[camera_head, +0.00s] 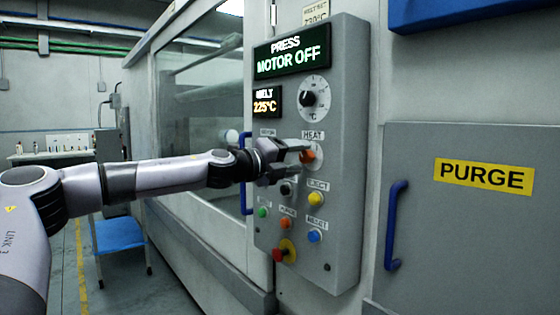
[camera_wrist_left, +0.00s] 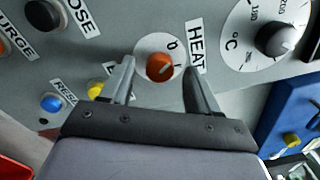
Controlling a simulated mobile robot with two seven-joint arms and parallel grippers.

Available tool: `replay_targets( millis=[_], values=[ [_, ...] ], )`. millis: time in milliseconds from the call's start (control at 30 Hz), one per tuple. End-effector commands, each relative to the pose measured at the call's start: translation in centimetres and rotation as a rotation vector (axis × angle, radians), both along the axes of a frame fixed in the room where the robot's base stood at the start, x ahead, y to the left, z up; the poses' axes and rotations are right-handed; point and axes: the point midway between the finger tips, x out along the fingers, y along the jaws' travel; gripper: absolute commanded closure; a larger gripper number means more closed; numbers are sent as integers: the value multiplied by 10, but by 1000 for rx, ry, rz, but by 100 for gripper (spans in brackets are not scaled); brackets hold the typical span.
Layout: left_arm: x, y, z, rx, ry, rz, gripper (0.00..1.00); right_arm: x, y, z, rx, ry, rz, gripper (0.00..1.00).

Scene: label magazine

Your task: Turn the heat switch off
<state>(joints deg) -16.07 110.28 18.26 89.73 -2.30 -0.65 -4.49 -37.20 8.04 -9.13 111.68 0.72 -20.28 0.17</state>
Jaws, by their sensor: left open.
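The heat switch (camera_head: 308,156) is an orange rotary knob on a round white plate, under the HEAT label on the grey control panel. In the left wrist view the knob (camera_wrist_left: 160,67) shows between the fingertips, with marks "0" and "I" on its plate; its pointer seems to face the "I". My left gripper (camera_head: 301,158) is open at the panel, its fingers on either side of the knob. In the left wrist view the gripper (camera_wrist_left: 161,75) shows a gap on both sides of the knob; contact is not visible. My right gripper is not in view.
Below the switch are a yellow button (camera_head: 315,199), a blue button (camera_head: 314,236) and a red knob on yellow (camera_head: 285,251). Above is a black temperature dial (camera_head: 308,98). The display (camera_head: 292,53) reads PRESS MOTOR OFF. A blue handle (camera_head: 396,225) stands to the right.

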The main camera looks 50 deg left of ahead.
Motion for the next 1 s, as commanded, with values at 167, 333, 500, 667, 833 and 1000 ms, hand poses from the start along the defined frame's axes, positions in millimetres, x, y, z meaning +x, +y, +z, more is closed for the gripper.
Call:
replay_targets(
  millis=[167,333,500,667,833,1000],
  values=[
    [-12,1,2,-1,-3,0,39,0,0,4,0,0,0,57],
    [-21,2,1,-1,-4,-1,39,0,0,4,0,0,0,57],
    [-30,2,1,0,-4,-1,39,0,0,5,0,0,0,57],
    [-39,3,0,-2,-3,-2,39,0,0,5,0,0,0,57],
    [-48,3,-1,0,-3,-3,39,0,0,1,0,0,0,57],
    [-57,4,-2,0,-2,-3,39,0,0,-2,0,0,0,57]
  ],
)
